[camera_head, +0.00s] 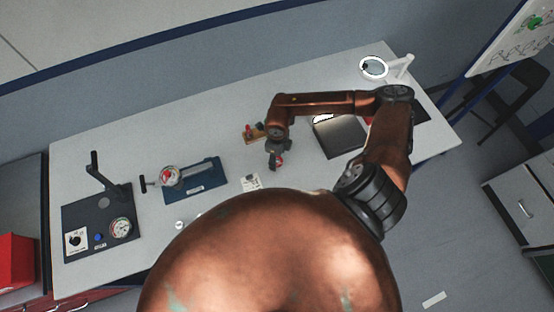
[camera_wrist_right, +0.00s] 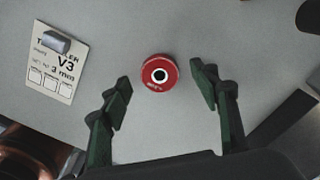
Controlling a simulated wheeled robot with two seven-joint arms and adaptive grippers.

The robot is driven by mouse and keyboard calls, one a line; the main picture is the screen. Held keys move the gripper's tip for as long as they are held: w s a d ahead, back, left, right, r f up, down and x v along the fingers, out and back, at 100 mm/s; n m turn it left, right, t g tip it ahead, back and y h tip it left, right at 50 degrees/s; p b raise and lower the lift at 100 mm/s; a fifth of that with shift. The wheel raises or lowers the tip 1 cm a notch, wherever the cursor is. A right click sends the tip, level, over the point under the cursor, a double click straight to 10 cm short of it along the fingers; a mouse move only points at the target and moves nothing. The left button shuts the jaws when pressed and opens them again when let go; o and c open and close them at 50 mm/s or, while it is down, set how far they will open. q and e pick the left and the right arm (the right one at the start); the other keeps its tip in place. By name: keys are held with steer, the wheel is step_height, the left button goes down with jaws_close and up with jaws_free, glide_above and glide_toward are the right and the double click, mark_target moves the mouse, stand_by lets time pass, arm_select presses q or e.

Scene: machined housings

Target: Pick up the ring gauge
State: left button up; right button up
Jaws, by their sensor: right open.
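The ring gauge looks to be the small red round piece (camera_wrist_right: 160,73) with a white ring and dark hole at its centre. It lies on the white table in the right wrist view, just ahead of and between my fingers. My right gripper (camera_wrist_right: 164,85) is open and empty, with one dark green finger on each side of the red piece and a gap to both. In the head view the right gripper (camera_head: 275,160) hangs over the table, and a bit of red (camera_head: 279,161) shows at its fingertips. My left gripper is not in view.
A printed card (camera_wrist_right: 52,62) with a small grey block on it lies to the left of the red piece. On the table (camera_head: 220,130) stand a blue fixture (camera_head: 205,186), a dark gauge board (camera_head: 80,240), a dark tray (camera_head: 340,138) and a ring lamp (camera_head: 374,67).

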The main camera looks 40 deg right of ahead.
steer(key=shift+f, duration=0.65)
steer(key=shift+c, duration=0.5)
steer(key=c, duration=1.2)
steer(key=shift+r, duration=0.1)
steer(key=shift+c, duration=0.2)
